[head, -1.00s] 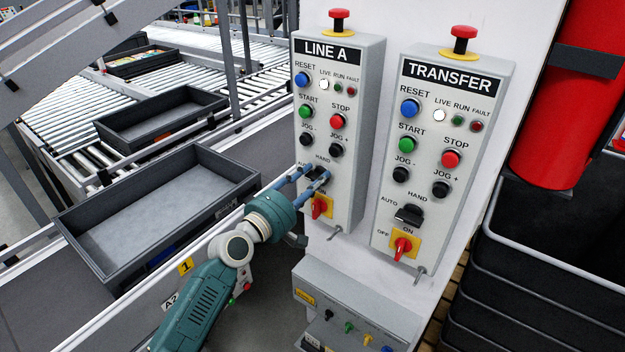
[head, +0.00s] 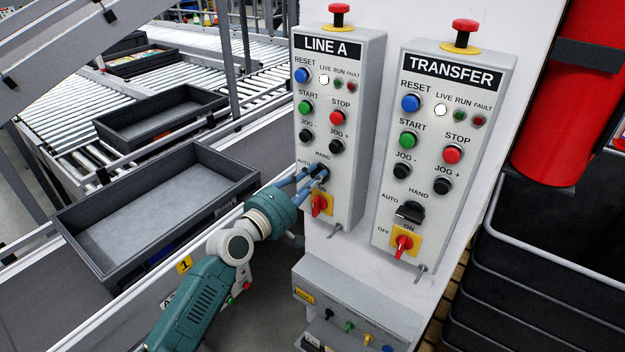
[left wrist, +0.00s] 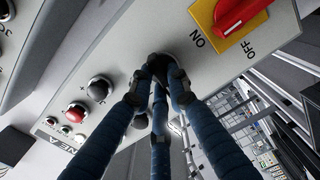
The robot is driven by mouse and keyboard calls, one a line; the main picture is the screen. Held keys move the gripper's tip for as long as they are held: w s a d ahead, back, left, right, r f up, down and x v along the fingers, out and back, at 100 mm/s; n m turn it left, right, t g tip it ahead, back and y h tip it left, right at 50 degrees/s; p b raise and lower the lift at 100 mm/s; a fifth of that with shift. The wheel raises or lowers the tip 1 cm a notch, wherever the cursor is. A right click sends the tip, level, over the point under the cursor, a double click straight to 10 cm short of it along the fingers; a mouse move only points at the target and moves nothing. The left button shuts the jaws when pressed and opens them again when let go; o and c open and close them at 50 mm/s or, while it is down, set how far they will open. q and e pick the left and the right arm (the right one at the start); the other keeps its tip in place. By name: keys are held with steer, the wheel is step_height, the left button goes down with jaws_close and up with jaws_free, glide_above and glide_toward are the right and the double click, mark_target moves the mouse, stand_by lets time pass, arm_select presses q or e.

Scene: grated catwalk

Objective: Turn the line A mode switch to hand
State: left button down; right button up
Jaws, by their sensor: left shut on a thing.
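The Line A box (head: 341,130) is a grey panel with a black LINE A label, on the white post. Its black mode switch sits below the JOG buttons, between the AUTO and HAND marks. My left gripper (head: 318,174) is shut on this switch, and its blue fingers mostly cover it in the head view. In the left wrist view, the fingers of my left gripper (left wrist: 159,85) meet around the black mode switch (left wrist: 158,61). Which mark the switch points to is hidden. My right gripper is not in view.
Just below the switch is a red ON/OFF handle on a yellow plate (head: 320,203). The similar TRANSFER box (head: 441,150) stands to the right. A red emergency button (head: 339,12) tops the Line A box. A grey tray (head: 155,210) lies on the conveyor at left.

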arm_select(q)
steer(key=shift+s+d+f+m+b, duration=0.1)
steer(key=shift+m+b, duration=0.6)
steer(key=shift+m, duration=1.9)
steer(key=shift+f+m+b, duration=0.15)
steer(key=shift+m+b, duration=0.5)
steer(key=shift+m, duration=1.95)
steer(key=shift+s+d+f+m+b, duration=0.1)
steer(key=shift+m+b, duration=0.6)
steer(key=shift+m, duration=1.9)
steer(key=c, duration=1.7)
jaws_free()
steer(key=shift+c, duration=0.2)
steer(key=shift+o, duration=0.4)
steer(key=shift+a, duration=0.1)
